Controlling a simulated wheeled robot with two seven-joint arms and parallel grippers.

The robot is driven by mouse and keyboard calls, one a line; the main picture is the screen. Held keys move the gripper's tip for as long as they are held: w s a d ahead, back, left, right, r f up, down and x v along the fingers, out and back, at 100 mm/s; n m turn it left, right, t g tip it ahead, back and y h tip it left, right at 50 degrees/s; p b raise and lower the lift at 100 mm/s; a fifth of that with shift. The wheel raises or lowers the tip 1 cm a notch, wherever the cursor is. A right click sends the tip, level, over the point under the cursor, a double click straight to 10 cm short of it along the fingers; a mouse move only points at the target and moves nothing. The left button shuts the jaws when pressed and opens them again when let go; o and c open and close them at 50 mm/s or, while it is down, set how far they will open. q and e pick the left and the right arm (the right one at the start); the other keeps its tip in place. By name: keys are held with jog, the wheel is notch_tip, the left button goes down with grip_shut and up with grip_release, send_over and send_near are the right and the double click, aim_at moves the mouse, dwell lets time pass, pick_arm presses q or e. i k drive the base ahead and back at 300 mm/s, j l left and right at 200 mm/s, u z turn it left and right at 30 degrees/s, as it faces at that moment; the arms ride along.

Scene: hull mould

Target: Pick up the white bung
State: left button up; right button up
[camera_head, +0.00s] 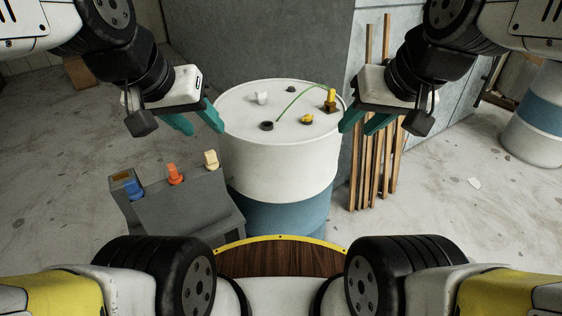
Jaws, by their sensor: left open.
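The white bung (261,98) is a small pale piece on the white top of the drum (275,160), left of the middle and toward the back. My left gripper (206,131) is open and empty at the drum's left edge, to the left of and nearer than the bung, not touching it. My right gripper (357,132) has its teal fingers apart and holds nothing at the drum's right edge.
On the drum are a black ring (267,125), a yellow piece (307,119), an upright yellow piece (331,95) and a thin green strand (300,97). A grey stand (185,205) with blue, orange and cream pieces is front left. Wooden slats (376,160) lean behind right.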

aim_at(261, 94)
jog(key=i+l, duration=0.1)
jog(key=i, duration=0.35)
jog(key=i+l, duration=0.1)
jog(key=i, duration=0.4)
